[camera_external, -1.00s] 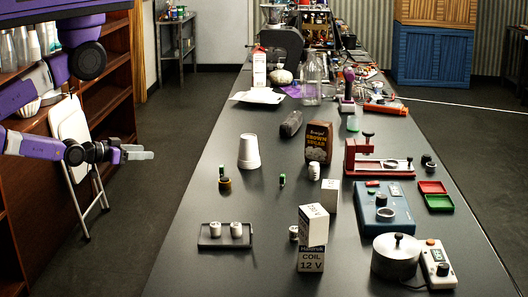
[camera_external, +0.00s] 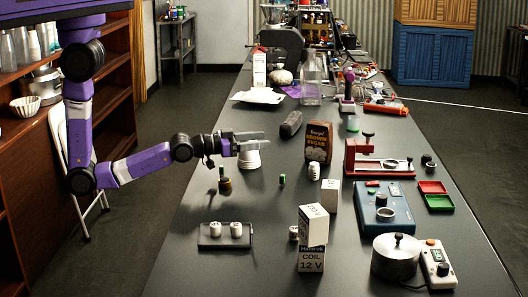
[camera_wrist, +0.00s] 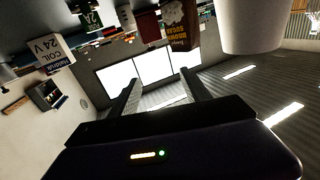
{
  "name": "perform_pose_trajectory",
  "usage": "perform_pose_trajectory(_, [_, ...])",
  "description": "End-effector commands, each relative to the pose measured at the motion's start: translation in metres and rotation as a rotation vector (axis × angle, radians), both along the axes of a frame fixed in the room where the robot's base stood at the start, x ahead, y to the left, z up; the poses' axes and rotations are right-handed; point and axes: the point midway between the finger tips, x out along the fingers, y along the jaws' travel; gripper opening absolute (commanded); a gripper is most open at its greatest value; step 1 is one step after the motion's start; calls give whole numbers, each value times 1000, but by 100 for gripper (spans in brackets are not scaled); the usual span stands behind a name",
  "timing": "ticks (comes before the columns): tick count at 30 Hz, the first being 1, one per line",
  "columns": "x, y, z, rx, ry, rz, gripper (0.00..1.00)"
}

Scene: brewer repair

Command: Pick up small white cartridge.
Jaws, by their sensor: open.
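Several small white cylinders that look like cartridges are on the table in the external view. Two, a left one (camera_external: 215,229) and a right one (camera_external: 236,230), stand on a small dark tray (camera_external: 209,241). One (camera_external: 293,233) stands beside the stacked coil boxes, and another (camera_external: 314,171) stands in front of the brown sugar box. Which one is meant I cannot tell. My gripper (camera_external: 262,140) is open and empty, level at the white cup's height and overlapping its top in the picture. Its two fingers (camera_wrist: 160,84) are apart in the wrist view, with no cartridge between them.
The upturned white cup (camera_external: 249,160) is close to my gripper and fills the upper right of the wrist view (camera_wrist: 252,25). The brown sugar box (camera_external: 318,142) and coil boxes (camera_external: 311,259) stand tall. Bare table lies around the tray.

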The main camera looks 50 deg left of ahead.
Motion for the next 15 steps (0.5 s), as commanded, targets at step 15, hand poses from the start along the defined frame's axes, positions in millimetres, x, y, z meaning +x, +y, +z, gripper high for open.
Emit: perform_pose_trajectory(15, [71, -90, -48, 94, 358, 19, 56])
